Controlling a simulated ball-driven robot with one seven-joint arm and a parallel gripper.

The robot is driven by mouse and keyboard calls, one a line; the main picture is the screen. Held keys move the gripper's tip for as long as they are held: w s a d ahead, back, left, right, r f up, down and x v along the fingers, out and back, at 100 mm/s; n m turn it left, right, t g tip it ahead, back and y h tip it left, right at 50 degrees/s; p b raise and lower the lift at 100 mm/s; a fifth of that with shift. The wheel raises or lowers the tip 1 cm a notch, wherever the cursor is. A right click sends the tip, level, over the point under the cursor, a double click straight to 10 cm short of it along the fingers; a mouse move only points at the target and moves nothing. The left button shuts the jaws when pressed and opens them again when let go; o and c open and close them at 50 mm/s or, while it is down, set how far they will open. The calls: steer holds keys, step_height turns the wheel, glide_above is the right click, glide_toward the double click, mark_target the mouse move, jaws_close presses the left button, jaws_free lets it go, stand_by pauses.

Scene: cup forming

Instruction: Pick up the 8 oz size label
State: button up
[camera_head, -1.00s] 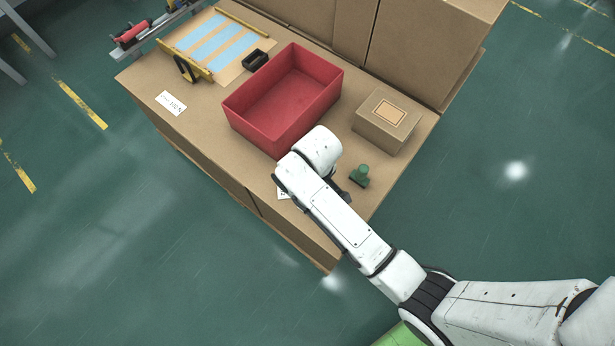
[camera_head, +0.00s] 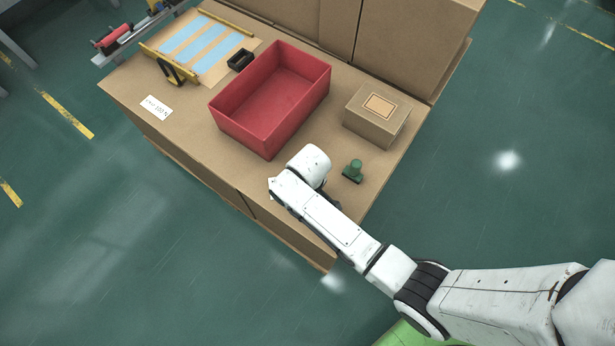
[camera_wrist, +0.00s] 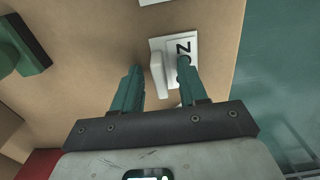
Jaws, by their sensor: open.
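The size label (camera_wrist: 187,40) is a white card with black lettering, a "Z" readable, lying on the cardboard table near its edge in the wrist view. A white raised block (camera_wrist: 157,72) stands at its left side; whether they are joined I cannot tell. My gripper (camera_wrist: 159,64) is open, its two green fingers to either side of the white block. The right finger covers part of the label; contact is not clear. In the head view my arm hides the gripper and nearly all of the label.
A green stamp-like object (camera_head: 353,171) stands right of my arm and also shows in the wrist view (camera_wrist: 22,48). A red bin (camera_head: 270,100) and a cardboard box (camera_head: 377,115) stand behind. A white "100 N" card (camera_head: 156,106) lies at the left. The table's front edge is close.

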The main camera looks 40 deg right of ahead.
jaws_close()
stand_by(0.4)
